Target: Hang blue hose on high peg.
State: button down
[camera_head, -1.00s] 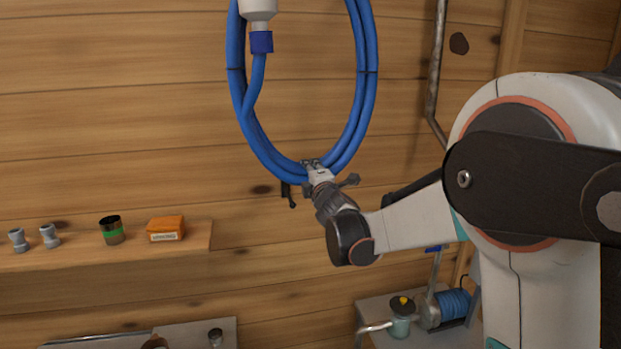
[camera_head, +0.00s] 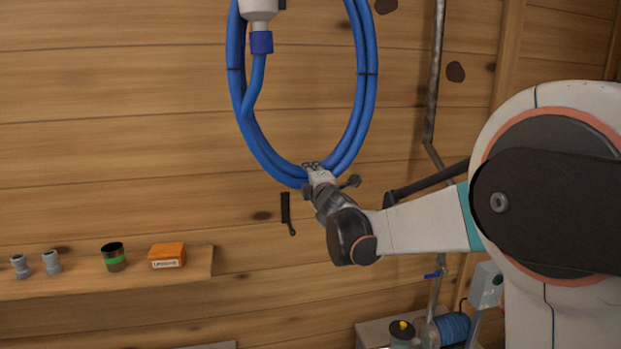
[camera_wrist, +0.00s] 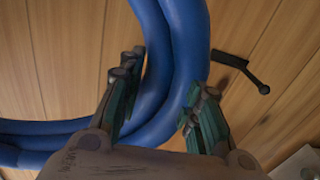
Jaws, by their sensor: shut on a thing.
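The blue hose (camera_head: 368,90) is a coiled loop hanging upright in front of the plank wall; its top is cut off by the upper edge of the head view. A white fitting with a blue collar (camera_head: 261,42) hangs at its upper left. My gripper (camera_head: 312,168) is shut on the bottom of the loop. In the wrist view the hose (camera_wrist: 178,60) runs between my gripper's two fingers (camera_wrist: 165,82). A black peg-like hook (camera_head: 286,210) is on the wall just below the loop; it also shows in the wrist view (camera_wrist: 242,70). I cannot tell whether it is the high peg.
A wooden shelf (camera_head: 100,285) at lower left holds grey fittings (camera_head: 36,265), a dark can with a green band (camera_head: 113,257) and an orange box (camera_head: 167,255). A metal pipe (camera_head: 433,90) runs up the wall at right.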

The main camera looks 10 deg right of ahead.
jog(key=w+b, duration=0.1)
jog(key=w, duration=0.5)
dwell(0.8)
jog(key=shift+w, duration=0.1)
jog(key=w, duration=1.4)
jog(key=shift+w+f, duration=0.2)
jog(key=shift+w, duration=0.2)
dwell(1.1)
dwell(0.5)
jog(key=shift+f, duration=0.1)
